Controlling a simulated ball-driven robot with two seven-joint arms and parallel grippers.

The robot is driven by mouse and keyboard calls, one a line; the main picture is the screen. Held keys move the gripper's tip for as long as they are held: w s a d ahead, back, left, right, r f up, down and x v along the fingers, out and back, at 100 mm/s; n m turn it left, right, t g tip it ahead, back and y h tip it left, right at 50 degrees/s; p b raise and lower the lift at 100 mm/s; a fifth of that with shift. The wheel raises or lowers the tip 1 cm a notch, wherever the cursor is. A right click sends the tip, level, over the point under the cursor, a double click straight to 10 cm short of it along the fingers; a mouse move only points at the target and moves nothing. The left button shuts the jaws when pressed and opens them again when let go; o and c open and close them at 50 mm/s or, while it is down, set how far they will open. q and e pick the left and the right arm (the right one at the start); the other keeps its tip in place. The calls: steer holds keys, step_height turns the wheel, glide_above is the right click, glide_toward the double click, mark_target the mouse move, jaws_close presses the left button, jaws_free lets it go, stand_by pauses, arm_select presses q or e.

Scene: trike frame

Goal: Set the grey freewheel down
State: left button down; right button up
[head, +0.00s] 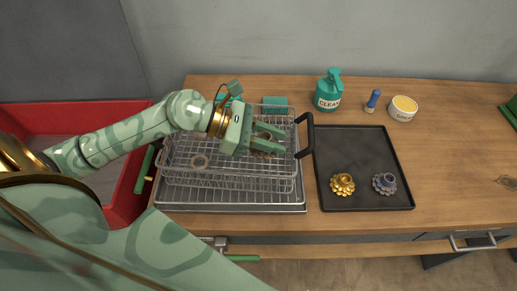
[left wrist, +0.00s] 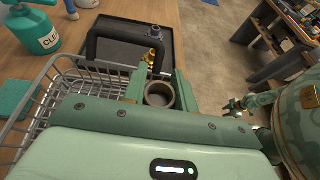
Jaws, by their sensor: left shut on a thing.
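My left gripper (head: 268,139) reaches in from the left and is over the wire basket (head: 180,180). It is shut on a dull grey-brown ring, which I take as the grey freewheel (left wrist: 160,96). The ring's open middle shows between the fingers in the left wrist view. In the head view the fingers partly hide it, and I cannot tell whether it touches the wires.
Right of the basket's black handle (head: 306,133), a dark tray (head: 355,150) holds a gold cog (head: 342,185) and a blue-grey cog (head: 384,184). Its back half is clear. A teal bottle (head: 328,92), a blue brush (head: 372,101) and a tub (head: 403,108) stand behind.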

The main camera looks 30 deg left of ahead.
arm_select(q)
steer(key=a+f, duration=0.2)
steer(key=f, duration=0.1)
steer(key=shift+w+a+b, duration=0.1)
steer(key=shift+w+b, duration=0.05)
steer(key=shift+b, duration=0.15)
steer(key=f, duration=0.3)
steer(key=shift+a+f+b, duration=0.25)
steer(key=shift+a+b, duration=0.15)
steer(key=shift+f, duration=0.15)
arm_select(e)
steer(key=shift+s+a+f, duration=0.2)
steer(key=shift+a+f, duration=0.05)
steer(key=shift+f, duration=0.25)
steer(key=shift+s+a+f, duration=0.2)
steer(key=shift+f, duration=0.25)
arm_select(q)
steer(key=shift+f+b, duration=0.55)
steer(key=shift+f, duration=0.1)
arm_select(e)
steer(key=shift+s+d+f, duration=0.15)
steer(key=shift+d+f, duration=0.15)
steer(key=shift+f, duration=0.25)
arm_select(q)
steer(key=c, duration=1.1)
jaws_free()
steer(key=shift+r, duration=0.1)
arm_select(e)
steer(key=shift+r, duration=0.1)
